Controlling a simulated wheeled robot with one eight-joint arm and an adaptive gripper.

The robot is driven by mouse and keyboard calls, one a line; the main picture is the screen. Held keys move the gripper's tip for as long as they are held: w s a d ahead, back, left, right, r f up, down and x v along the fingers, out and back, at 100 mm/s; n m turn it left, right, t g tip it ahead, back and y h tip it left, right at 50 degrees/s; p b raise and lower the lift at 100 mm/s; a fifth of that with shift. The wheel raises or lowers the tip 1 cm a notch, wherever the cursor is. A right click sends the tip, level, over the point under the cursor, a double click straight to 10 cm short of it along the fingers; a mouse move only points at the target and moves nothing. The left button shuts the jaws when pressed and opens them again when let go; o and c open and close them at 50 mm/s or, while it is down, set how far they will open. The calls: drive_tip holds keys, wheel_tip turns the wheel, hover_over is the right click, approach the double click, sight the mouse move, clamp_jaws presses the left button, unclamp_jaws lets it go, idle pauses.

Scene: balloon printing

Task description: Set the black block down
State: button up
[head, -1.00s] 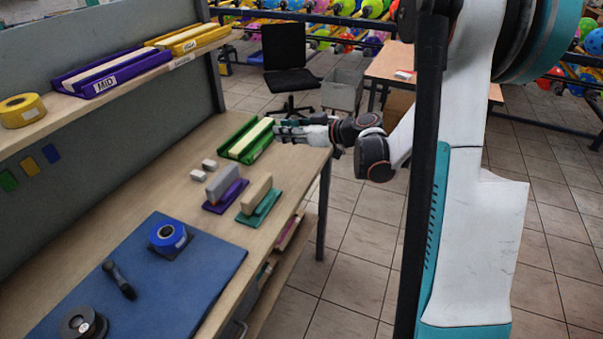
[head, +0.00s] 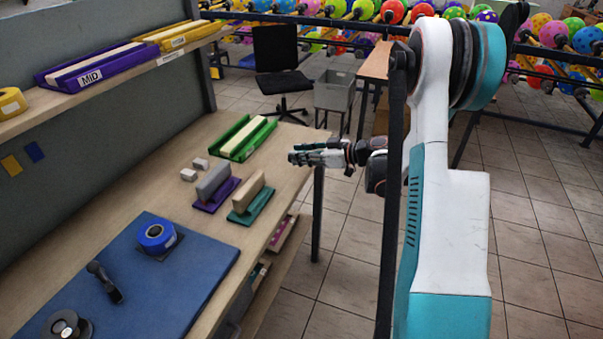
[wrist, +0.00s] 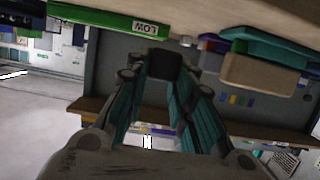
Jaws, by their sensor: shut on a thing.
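My gripper (head: 300,157) is at the table's right edge, to the right of the green tray, in the head view. In the wrist view its teal fingers (wrist: 163,75) are closed on a small black block (wrist: 165,66) held at their tips. The block is too small to make out clearly in the head view. The wooden table (head: 150,185) is beside and below the gripper. In the wrist view the block shows clear of the table surface (wrist: 220,12), which runs along the top.
The green tray (head: 233,151), labelled LOW in the wrist view, lies near the table's far end. A teal-based stamp (head: 245,215), a purple-based stamp (head: 198,206) and two small grey blocks (head: 188,174) stand closer. A blue mat (head: 190,270) carries a tape roll (head: 157,232).

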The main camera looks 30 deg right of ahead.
sight(301, 176)
drive_tip(key=shift+f+b, duration=0.75)
drive_tip(key=shift+f, duration=1.9)
drive_tip(key=shift+f, duration=0.1)
drive_tip(key=o, duration=1)
